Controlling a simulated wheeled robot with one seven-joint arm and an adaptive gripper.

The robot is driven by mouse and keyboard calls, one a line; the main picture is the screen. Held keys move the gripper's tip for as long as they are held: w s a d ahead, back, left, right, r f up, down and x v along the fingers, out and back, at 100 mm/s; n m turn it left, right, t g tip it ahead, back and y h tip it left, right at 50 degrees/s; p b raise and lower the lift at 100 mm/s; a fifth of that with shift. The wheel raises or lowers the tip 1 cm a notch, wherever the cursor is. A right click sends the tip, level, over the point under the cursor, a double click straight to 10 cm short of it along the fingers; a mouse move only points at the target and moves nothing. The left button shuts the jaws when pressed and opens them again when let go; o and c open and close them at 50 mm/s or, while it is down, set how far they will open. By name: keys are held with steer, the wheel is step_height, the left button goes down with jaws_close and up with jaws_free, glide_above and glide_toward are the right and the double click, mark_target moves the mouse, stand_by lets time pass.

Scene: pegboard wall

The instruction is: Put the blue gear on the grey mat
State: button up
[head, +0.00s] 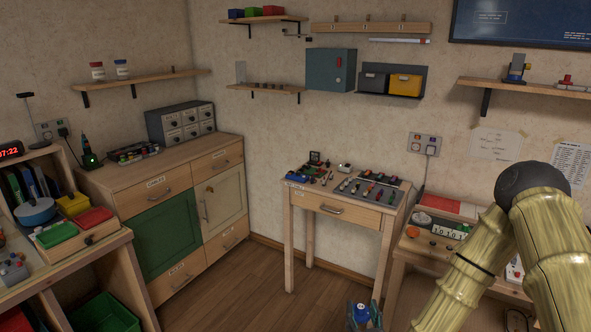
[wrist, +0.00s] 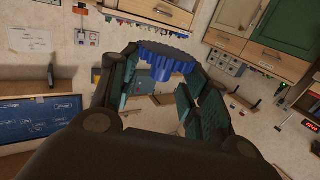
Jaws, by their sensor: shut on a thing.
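My gripper (wrist: 165,92) is shut on the blue gear (wrist: 160,57), which shows its toothed rim between the fingers in the wrist view. In the head view the blue gear (head: 361,312) is small at the bottom edge, in front of the small table and low over the floor, with my gripper around it. A grey flat area (head: 393,187) with several coloured-handled tools lies on the right part of the small table; I cannot tell whether it is the grey mat.
The small wooden table (head: 337,208) has a drawer and several small items on top. A bench (head: 410,256) with a red and white box stands right of it. A cabinet (head: 110,185) and a shelf unit with bins stand left. Wooden floor (head: 250,290) is open between.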

steer(key=s+f, duration=0.6)
steer(key=f, duration=0.1)
steer(key=shift+s+f, duration=0.15)
steer(key=shift+f, duration=0.25)
